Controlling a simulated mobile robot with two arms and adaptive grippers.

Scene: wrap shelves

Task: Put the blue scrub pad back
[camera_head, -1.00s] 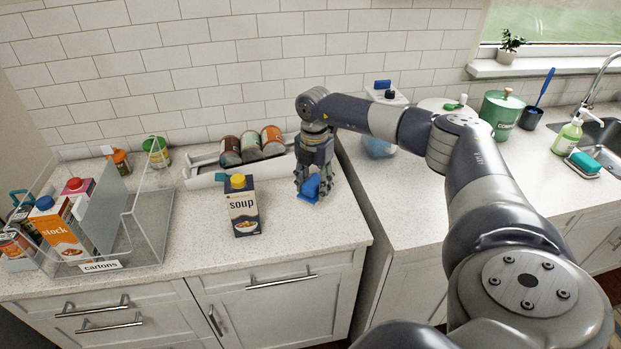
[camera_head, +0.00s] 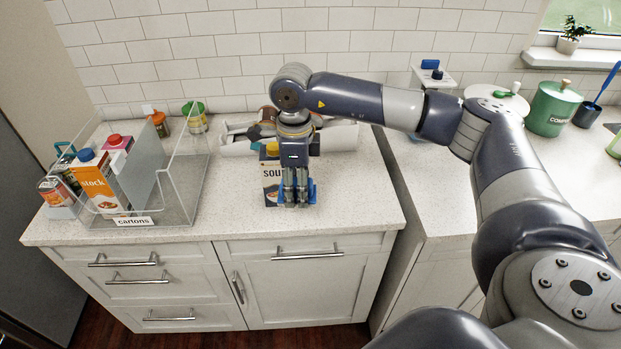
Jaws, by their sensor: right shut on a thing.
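The blue scrub pad (camera_head: 311,192) is in my right gripper (camera_head: 296,200), low over the front middle of the left counter. Blue shows on both sides of the fingers, and the fingers hide its middle. The gripper points straight down and looks shut on the pad. I cannot tell whether the pad touches the counter. The soup carton (camera_head: 271,183) stands upright right behind the gripper, partly hidden by it. My left gripper is not in view.
A clear bin labelled cartons (camera_head: 181,190) with an orange stock carton (camera_head: 99,182) stands at left. A white can rack (camera_head: 341,138) lies behind my wrist. The counter's front right is clear.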

